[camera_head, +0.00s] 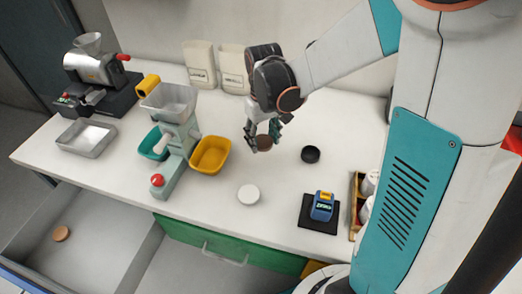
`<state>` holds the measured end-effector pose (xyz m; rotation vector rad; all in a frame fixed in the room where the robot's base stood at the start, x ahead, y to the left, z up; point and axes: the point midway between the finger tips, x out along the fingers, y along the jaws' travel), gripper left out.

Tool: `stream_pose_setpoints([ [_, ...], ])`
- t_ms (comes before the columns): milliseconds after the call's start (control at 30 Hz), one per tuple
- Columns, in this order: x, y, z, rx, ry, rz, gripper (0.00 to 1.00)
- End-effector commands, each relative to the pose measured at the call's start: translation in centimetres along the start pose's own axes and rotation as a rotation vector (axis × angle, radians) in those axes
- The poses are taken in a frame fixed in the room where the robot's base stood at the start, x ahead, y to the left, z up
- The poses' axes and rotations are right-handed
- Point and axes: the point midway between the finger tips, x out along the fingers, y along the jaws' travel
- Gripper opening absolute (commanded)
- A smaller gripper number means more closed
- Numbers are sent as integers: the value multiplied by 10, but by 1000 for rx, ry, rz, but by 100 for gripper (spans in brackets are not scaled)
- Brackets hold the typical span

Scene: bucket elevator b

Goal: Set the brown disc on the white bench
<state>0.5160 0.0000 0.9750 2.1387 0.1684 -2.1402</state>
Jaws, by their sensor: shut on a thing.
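My gripper (263,144) is over the middle of the white bench (290,215), its fingers pointing down. It is shut on the brown disc (264,142), which shows between the fingertips. The disc is close to the bench top; I cannot tell whether it touches it. Part of the disc is hidden by the fingers.
A black disc (311,154) lies right of my gripper, a white disc (248,194) in front. A yellow bin (210,155) and a grey-green machine (178,130) stand left. A blue device (322,206) sits front right. Another brown disc (61,233) lies in a grey bin (90,262).

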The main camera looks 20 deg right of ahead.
Motion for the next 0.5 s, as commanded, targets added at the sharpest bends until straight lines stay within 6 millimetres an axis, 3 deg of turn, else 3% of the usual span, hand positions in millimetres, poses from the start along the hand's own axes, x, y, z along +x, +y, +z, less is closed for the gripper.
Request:
stream_pose_setpoints([
  [67, 12, 0, 0, 0, 0, 0, 25],
  [267, 22, 0, 0, 0, 0, 0, 25],
  [500, 56, 0, -1, 0, 0, 0, 25],
])
